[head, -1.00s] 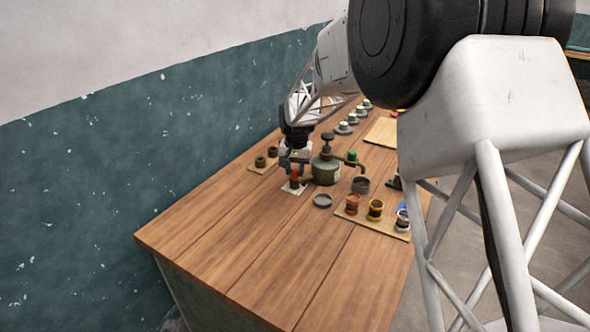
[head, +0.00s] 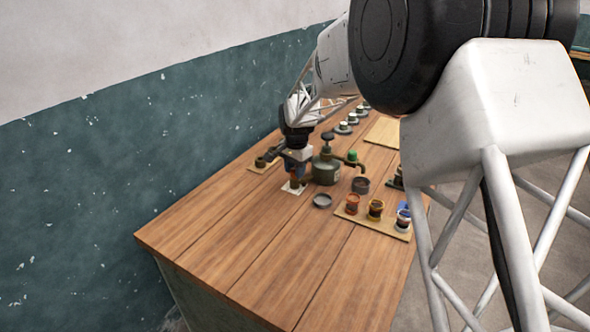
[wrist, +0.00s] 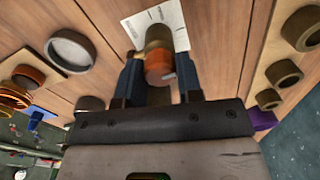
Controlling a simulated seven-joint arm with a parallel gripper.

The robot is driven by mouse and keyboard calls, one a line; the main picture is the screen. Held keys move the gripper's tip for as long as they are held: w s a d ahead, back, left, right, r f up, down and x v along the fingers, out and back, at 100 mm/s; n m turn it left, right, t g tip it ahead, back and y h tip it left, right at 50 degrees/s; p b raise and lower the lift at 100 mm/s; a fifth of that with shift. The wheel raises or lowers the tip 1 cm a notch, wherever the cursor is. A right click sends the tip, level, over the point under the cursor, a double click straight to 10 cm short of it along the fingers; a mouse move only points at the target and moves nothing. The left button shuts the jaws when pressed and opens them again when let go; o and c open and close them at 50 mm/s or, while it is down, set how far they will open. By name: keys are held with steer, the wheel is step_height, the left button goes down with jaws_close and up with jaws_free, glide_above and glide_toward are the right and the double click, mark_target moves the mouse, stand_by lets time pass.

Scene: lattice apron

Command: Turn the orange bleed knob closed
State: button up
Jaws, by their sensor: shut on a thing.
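The orange bleed knob (wrist: 159,68) sits on a brass-coloured fitting (wrist: 157,38) in the wrist view. In the head view the orange knob (head: 294,180) shows only as a small patch under my gripper. A white card (head: 293,188) lies beneath it on the table. My gripper (wrist: 160,80) is shut on the knob, one dark blue finger on each side. In the head view my gripper (head: 296,170) points down at the knob, left of the green-grey pot (head: 326,171). The fingers hide part of the knob, and I cannot tell its turn angle.
The pot stands close right of my gripper, with a green-capped spout (head: 352,157). A shallow grey dish (head: 322,201) and a dark cup (head: 361,186) are nearby. A wooden board (head: 389,229) holds coloured jars. Dark rings sit on a board (head: 256,167) left. The front table is clear.

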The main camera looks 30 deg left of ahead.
steer(key=o, duration=0.9)
steer(key=shift+r, duration=0.1)
steer(key=shift+d+r, duration=0.1)
steer(key=shift+r, duration=3.75)
